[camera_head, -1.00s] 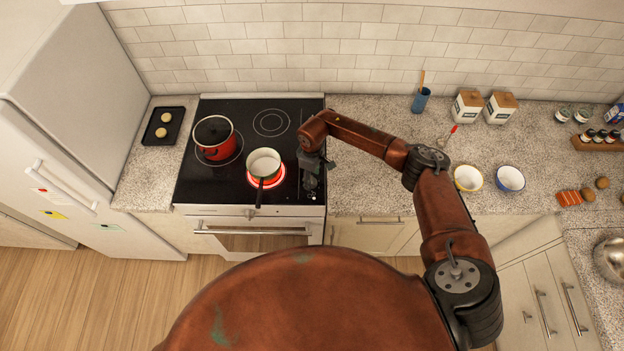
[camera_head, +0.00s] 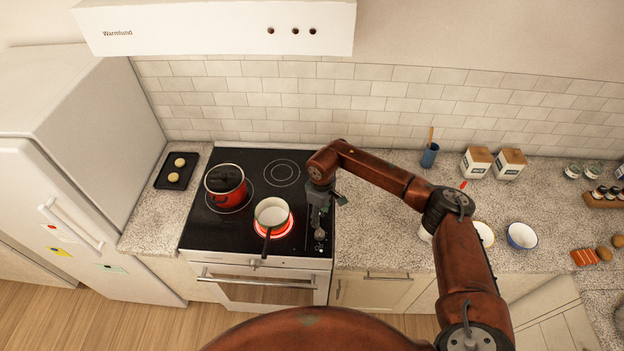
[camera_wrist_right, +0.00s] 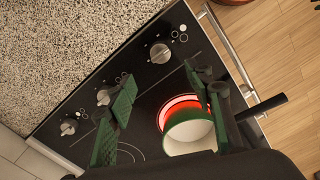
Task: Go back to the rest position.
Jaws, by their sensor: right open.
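My right gripper (camera_head: 319,215) hangs above the right side of the black stove top (camera_head: 221,231), by the knobs. In the right wrist view its two green-padded fingers (camera_wrist_right: 160,110) stand wide apart with nothing between them. A small white saucepan (camera_head: 272,212) with a dark handle sits on a burner glowing red, just left of the gripper; it also shows in the right wrist view (camera_wrist_right: 190,135). A red pot (camera_head: 227,191) with a dark top stands on the left burner. My left gripper is not in view.
A black tray (camera_head: 177,171) with two round pieces lies left of the stove. Two bowls, one a blue-rimmed bowl (camera_head: 522,236), stand on the right counter. A blue cup (camera_head: 429,155) and white canisters (camera_head: 476,162) stand at the back. A range hood (camera_head: 215,27) hangs above.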

